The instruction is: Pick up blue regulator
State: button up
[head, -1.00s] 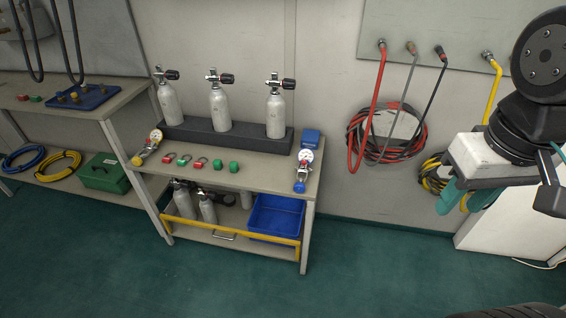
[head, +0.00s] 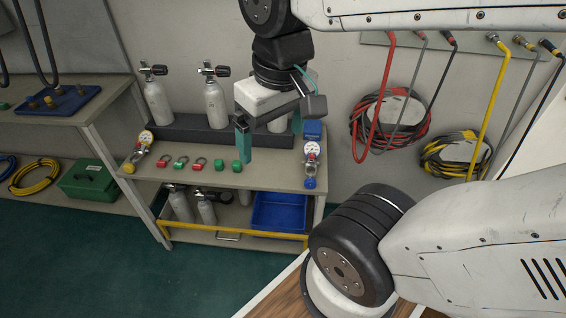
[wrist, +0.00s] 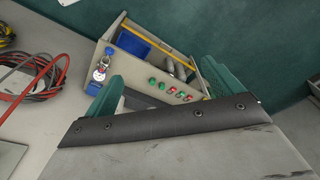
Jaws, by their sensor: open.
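The blue regulator (head: 311,166), with a round white gauge and a blue end, lies at the right end of the bench top. In the wrist view, where the bench appears turned round, the blue regulator (wrist: 100,70) shows just left of the left fingertip. My gripper (head: 268,142) is open and empty, with teal fingers, above the bench and left of the blue regulator in the head view. In the wrist view my gripper (wrist: 158,80) has its fingers spread apart, with the bench between and beyond them. A yellow regulator (head: 138,152) lies at the bench's left end.
Grey cylinders (head: 217,103) stand in a dark rack (head: 185,130) behind; my gripper partly hides one. A blue box (head: 313,130) sits behind the blue regulator. Red and green small parts (head: 180,162) lie along the bench. A blue bin (head: 279,211) is on the lower shelf. Hoses hang right.

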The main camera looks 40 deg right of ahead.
jog(key=w+d+f+m, duration=0.2)
jog(key=w+d+f, duration=0.25)
jog(key=w, duration=0.55)
jog(key=m+t+h, duration=0.1)
jog(key=m+h, duration=0.2)
jog(key=m, duration=0.4)
send_near(311, 161)
jog(key=x, duration=0.5)
jog(key=shift+s+d+f, duration=0.2)
jog(key=shift+s+f, duration=0.05)
jog(key=x, duration=0.5)
jog(key=shift+w+f, duration=0.3)
jog(key=shift+f, duration=0.05)
jog(key=shift+t, duration=0.3)
jog(key=c, duration=1.5)
